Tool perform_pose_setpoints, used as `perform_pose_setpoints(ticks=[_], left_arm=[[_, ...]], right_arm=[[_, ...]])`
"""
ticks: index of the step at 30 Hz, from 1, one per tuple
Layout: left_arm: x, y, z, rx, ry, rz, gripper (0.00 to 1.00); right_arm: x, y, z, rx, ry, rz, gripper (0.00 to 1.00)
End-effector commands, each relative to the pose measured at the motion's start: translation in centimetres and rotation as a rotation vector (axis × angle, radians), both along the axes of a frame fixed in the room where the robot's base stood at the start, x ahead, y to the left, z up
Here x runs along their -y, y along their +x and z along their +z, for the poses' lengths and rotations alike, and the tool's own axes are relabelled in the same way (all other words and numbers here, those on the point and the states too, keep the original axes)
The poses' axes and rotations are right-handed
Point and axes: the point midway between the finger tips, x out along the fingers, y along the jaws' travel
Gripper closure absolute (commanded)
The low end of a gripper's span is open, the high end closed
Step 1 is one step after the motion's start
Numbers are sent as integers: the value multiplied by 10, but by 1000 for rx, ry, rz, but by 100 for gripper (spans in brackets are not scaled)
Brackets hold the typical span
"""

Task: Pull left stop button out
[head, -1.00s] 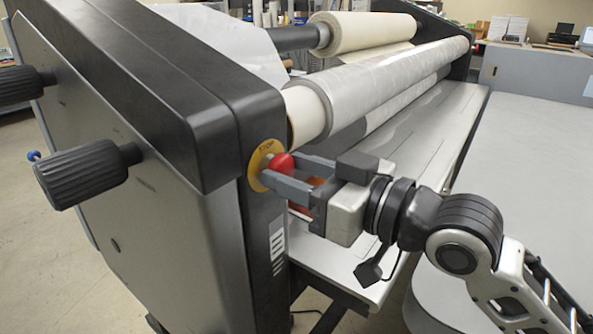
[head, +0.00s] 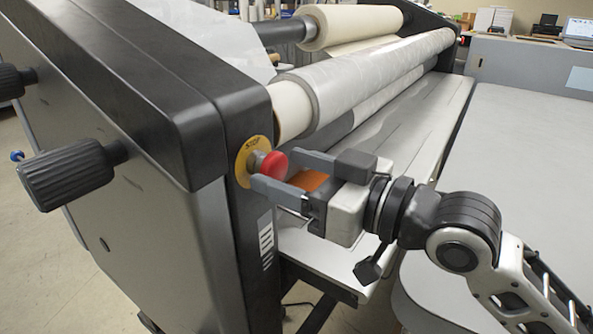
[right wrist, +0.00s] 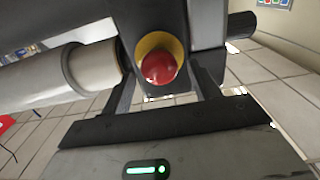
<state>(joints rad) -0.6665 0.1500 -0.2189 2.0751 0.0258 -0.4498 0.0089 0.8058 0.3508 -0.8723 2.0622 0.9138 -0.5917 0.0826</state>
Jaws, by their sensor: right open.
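In the right wrist view the red button (right wrist: 159,67) shows ahead, between the two fingers. My right gripper (head: 277,172) is open, its fingers pointing at the button. In the head view the fingertips lie close to the red head, one above and right, one below; I cannot tell whether they touch it. My left gripper is not in view.
Black knobs (head: 68,176) stick out of the housing's outer side at the left. White rollers (head: 365,75) run back to the far end housing. A grey flat table (head: 530,150) lies at the right. A second red button (head: 464,40) sits at the far end.

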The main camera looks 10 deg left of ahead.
Motion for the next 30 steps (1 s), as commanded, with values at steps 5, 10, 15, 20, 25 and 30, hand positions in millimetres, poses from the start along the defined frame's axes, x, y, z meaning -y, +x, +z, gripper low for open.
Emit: perform_pose_setpoints(ticks=[5, 10, 15, 20, 25, 30], left_arm=[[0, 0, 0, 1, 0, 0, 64], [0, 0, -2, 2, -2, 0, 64], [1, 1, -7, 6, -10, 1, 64], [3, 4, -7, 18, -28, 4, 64], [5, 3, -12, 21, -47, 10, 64], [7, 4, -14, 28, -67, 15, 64]], right_arm=[[0, 0, 0, 0, 1, 0, 39], [11, -2, -1, 1, 0, -2, 39], [42, -13, -3, 2, -3, -5, 39], [79, -27, -4, 2, -6, -5, 39], [113, -40, -4, 1, -6, -5, 39], [136, -48, -4, 0, -3, -4, 39]])
